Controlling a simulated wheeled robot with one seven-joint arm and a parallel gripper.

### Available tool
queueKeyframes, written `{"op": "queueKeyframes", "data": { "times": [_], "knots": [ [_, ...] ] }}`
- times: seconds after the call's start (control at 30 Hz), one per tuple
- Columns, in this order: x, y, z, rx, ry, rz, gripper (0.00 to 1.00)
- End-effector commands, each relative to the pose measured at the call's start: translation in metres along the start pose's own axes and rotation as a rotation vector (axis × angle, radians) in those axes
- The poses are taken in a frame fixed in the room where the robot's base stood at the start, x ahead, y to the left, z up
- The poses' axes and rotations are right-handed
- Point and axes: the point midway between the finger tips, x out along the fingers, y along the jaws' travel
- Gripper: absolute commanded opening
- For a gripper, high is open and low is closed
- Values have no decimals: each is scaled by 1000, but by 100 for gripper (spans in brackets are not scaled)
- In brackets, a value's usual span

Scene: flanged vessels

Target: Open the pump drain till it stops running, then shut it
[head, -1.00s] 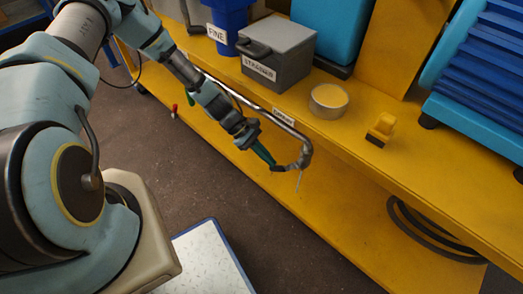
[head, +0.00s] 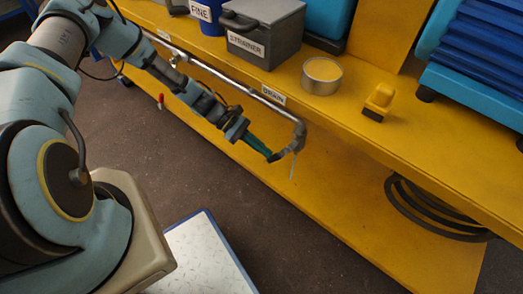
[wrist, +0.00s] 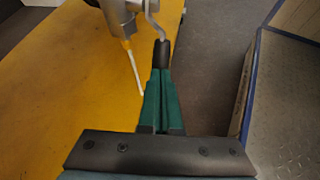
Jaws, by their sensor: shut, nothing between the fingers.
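The drain pipe (head: 225,77) runs along the front edge of the yellow bench, by a DRAIN label (head: 273,95). It bends down at its right end to a grey metal tap (head: 291,148); the tap body (wrist: 118,12) also shows in the wrist view. A thin pale stream (head: 292,170) falls from the outlet, visible in the wrist view (wrist: 133,65) too. A bent lever with a black end (wrist: 163,52) hangs beside the tap. My gripper (head: 270,157) has its green fingers shut and empty, their tips (wrist: 162,76) at the lever's black end; contact is unclear.
The bench carries a grey STRAINER box (head: 265,38), a blue FINE container (head: 207,20), a round tin (head: 322,76) and a yellow block (head: 378,102). A yellow lower shelf (head: 345,205) lies under the tap, with a coiled dark hose (head: 430,210) at right.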

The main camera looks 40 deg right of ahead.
Motion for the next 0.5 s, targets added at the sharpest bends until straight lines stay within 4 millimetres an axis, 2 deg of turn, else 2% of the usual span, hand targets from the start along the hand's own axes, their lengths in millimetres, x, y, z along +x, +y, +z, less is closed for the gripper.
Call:
{"op": "queueKeyframes", "data": {
  "times": [0.03,0.1,0.5],
  "knots": [
    [8,-2,-11,-9,-41,2,0],
    [13,-3,-13,-22,-102,2,0],
    [36,-7,-14,-79,-394,0,0]
  ]
}}
